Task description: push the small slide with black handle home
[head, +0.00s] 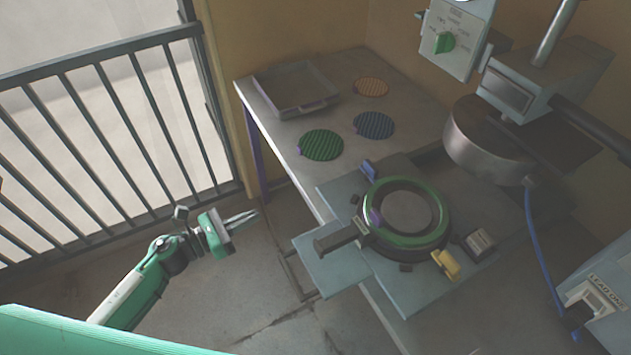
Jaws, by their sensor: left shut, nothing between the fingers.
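A small grey-blue slide (332,272) juts out past the table's front left edge, beside the press base. A black handle (335,238) sits on it, left of the round green-rimmed ring (441,237). My left gripper (256,214) is shut and empty, over the floor to the left of the slide and apart from it. Its fingers point right, toward the table. My right gripper is not in view.
The press head (490,140) hangs at the right. A yellow block (446,264) and a blue tab (369,170) sit by the ring. A tray (262,80), a green disc (321,145), a blue disc (373,125) and an orange disc (371,87) lie behind. A railing (100,62) stands left.

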